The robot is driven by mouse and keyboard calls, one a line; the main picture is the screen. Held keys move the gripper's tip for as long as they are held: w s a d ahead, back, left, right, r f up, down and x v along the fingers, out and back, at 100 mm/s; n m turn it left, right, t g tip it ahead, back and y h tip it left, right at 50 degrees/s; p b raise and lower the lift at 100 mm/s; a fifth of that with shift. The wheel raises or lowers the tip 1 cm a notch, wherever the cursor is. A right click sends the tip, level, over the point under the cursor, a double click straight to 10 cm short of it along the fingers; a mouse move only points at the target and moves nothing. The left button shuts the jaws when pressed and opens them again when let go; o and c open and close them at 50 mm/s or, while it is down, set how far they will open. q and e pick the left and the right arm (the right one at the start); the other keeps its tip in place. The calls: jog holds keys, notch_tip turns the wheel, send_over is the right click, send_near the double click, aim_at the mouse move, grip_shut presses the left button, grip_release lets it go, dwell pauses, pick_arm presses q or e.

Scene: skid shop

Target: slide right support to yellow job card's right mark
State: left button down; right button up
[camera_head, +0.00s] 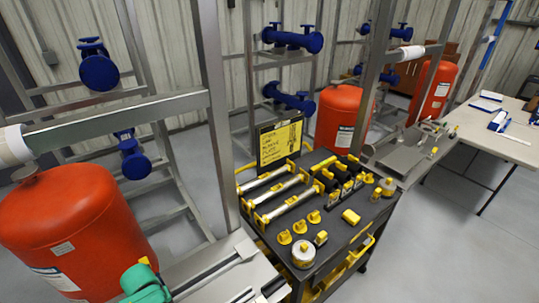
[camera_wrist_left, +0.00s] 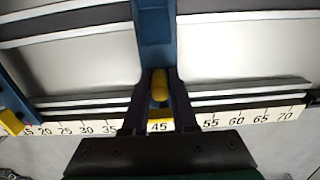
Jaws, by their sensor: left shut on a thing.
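In the left wrist view, my left gripper (camera_wrist_left: 160,76) has its two dark fingers closed around the yellow knob (camera_wrist_left: 160,88) of a blue support (camera_wrist_left: 154,32). A yellow piece below the knob sits at the scale (camera_wrist_left: 90,129), just above the 45. Another blue support (camera_wrist_left: 12,88) with a yellow end stands at the left edge, near the low numbers. In the head view, a yellow job card (camera_head: 279,144) on a black board stands at the back of the cart. Its writing is too small to read surely. My right gripper is not in view.
Silver rails (camera_wrist_left: 235,100) run along the scale on both sides of the held support. The dark cart (camera_head: 338,222) carries yellow-handled tools and small yellow parts. An orange tank (camera_head: 68,232) stands at left. A white table (camera_head: 495,130) is at right.

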pick_arm(q)
jog(key=shift+s+a, duration=0.15)
jog(key=shift+a, duration=0.15)
dwell(0.4)
jog(key=shift+s+a, duration=0.25)
jog(key=shift+a, duration=0.1)
jog(key=c, duration=0.7)
grip_release()
notch_tip(320, 180, up, 7)
jog(key=shift+d, duration=0.1)
